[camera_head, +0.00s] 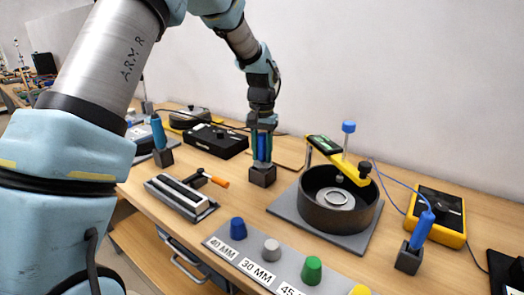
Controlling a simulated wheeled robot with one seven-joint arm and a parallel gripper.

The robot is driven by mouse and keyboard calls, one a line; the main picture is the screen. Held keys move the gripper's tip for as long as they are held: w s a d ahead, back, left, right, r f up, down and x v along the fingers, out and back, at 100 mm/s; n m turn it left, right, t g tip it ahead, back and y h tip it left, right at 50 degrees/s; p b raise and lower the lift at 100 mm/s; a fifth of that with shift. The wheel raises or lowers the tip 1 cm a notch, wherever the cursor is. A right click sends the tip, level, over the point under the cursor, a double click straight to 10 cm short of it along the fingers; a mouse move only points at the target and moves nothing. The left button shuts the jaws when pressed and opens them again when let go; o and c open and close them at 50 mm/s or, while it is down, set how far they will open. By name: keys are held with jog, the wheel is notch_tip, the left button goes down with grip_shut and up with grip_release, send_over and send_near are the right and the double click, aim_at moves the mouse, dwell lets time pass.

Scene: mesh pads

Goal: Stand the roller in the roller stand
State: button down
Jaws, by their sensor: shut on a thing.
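My gripper (262,148) points down at the back middle of the bench. It is shut on a blue upright piece, apparently the roller's handle, mostly hidden between the fingers. Directly below is a dark square block (262,177), apparently the roller stand. The held piece is upright over the block and its lower end meets the block's top in this view. I cannot tell how deep it sits or whether it is inside the block.
A round dark pan (325,217) with a yellow arm stands close right. An orange-handled tool (215,181) and a grey tray (180,198) lie front left. Blue-handled tools in dark blocks stand left (158,131) and right (423,229). Coloured knobs line the front.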

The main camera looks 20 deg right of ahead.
jog(key=shift+f, duration=0.4)
jog(key=shift+c, duration=2.2)
grip_release()
jog(key=shift+r, duration=0.1)
